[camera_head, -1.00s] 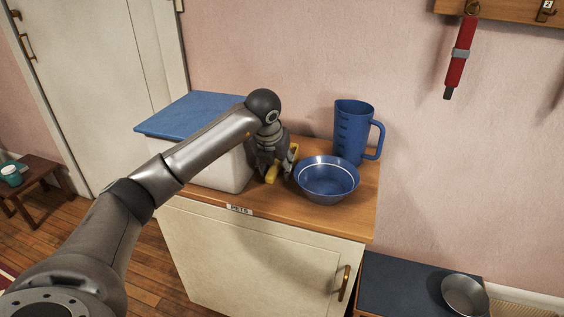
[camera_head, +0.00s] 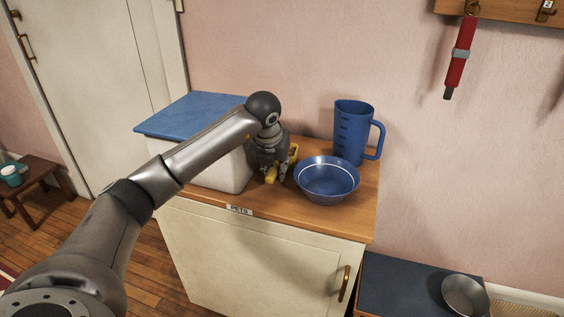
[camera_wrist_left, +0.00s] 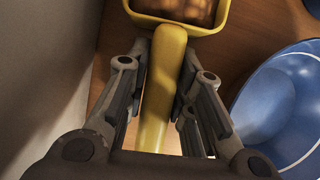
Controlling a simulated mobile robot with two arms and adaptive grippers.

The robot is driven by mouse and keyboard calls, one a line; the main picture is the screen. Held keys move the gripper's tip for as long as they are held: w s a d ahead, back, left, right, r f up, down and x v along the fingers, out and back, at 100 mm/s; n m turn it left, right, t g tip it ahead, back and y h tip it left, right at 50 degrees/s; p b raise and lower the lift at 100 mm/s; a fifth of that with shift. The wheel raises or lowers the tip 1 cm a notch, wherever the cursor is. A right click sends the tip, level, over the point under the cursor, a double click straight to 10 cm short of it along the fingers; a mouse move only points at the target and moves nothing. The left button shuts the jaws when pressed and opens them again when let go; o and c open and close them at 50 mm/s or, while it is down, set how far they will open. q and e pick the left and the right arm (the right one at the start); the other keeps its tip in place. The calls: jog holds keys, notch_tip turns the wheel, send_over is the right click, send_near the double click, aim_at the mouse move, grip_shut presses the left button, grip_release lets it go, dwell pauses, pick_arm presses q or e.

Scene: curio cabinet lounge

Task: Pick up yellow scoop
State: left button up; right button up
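The yellow scoop (camera_wrist_left: 180,25) lies on the wooden top of the cabinet, between the white bin and the blue bowl. Its bowl holds something brown, and its handle points toward my wrist. In the head view the scoop (camera_head: 271,174) is partly hidden by my gripper. My left gripper (camera_head: 268,180) points down over it. In the left wrist view its fingers (camera_wrist_left: 167,60) lie along both sides of the handle, drawn in close against it. My right gripper is not in view.
A white bin (camera_head: 218,170) with a blue lid (camera_head: 190,113) stands close left of the gripper. A blue bowl (camera_head: 327,182) is close right, with a blue jug (camera_head: 352,135) behind it. The cabinet's front edge (camera_head: 290,222) is near.

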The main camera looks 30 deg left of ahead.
pick_arm(q)
grip_shut()
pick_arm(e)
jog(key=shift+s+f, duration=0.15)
pick_arm(q)
jog(key=shift+r, duration=0.1)
notch_tip(320, 180, up, 10)
jog(key=shift+r+p, duration=0.2)
jog(key=shift+p, duration=0.5)
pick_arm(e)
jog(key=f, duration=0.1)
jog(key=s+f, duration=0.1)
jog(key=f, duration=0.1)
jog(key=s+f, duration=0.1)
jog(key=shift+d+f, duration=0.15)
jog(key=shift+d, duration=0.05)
pick_arm(q)
jog(key=shift+c, duration=0.3)
grip_release()
grip_shut()
